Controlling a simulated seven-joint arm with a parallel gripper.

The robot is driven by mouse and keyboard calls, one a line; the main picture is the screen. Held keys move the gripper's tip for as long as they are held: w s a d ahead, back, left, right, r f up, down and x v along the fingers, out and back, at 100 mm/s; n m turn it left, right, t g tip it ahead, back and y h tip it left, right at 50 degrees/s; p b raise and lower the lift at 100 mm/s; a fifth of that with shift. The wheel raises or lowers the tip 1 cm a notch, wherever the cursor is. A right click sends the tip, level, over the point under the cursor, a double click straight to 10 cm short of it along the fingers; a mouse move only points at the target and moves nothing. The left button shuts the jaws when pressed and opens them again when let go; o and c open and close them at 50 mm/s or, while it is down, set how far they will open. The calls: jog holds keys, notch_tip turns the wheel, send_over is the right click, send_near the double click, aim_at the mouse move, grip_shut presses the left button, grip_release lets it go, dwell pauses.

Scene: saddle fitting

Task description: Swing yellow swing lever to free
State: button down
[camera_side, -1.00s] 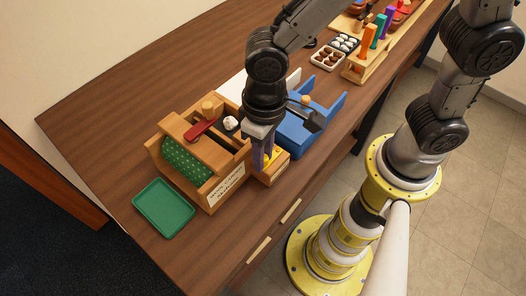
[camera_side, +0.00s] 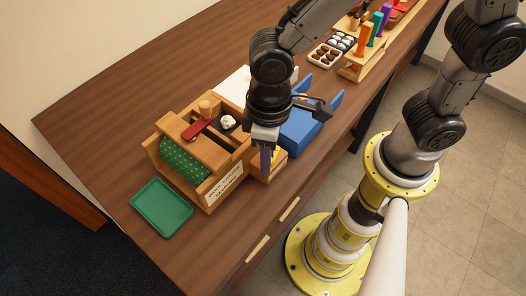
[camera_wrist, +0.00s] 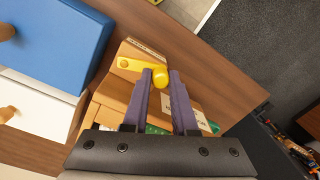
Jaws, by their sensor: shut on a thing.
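The yellow swing lever (camera_wrist: 131,65) lies on top of a small wooden block (camera_wrist: 147,49) in the wrist view. It runs from a round pivot at the left to a rounded knob at the right. My gripper (camera_wrist: 161,73) has its purple fingers on either side of that knob, shut on it. In the side view my gripper (camera_side: 266,168) points down at the front right of the wooden box, and a bit of the yellow lever (camera_side: 279,154) shows beside the fingers; the rest is hidden.
The wooden box (camera_side: 211,194) with a green dotted roll and red handle stands left of my gripper. A green tray (camera_side: 162,208) lies at the front left. A blue holder (camera_side: 302,128) stands close on the right. Racks of coloured handles (camera_side: 365,60) stand further back.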

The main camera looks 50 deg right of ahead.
jog(key=n, duration=0.1)
jog(key=s+n, duration=0.1)
jog(key=n, duration=0.2)
jog(key=shift+s+d+n, duration=0.3)
jog(key=shift+d, duration=0.05)
jog(key=shift+s+d+r+n, duration=0.1)
jog(key=shift+s+d+n, duration=0.2)
jog(key=shift+n, duration=0.6)
jog(key=shift+s+d+n, duration=0.2)
jog(key=shift+d+n, duration=0.05)
jog(key=shift+n, duration=0.65)
jog(key=c, duration=0.7)
grip_release()
jog(key=shift+d, duration=0.1)
jog(key=r, duration=1.3)
jog(key=shift+w+d+r, duration=0.1)
jog(key=shift+w+r, duration=0.15)
jog(key=shift+r, duration=0.1)
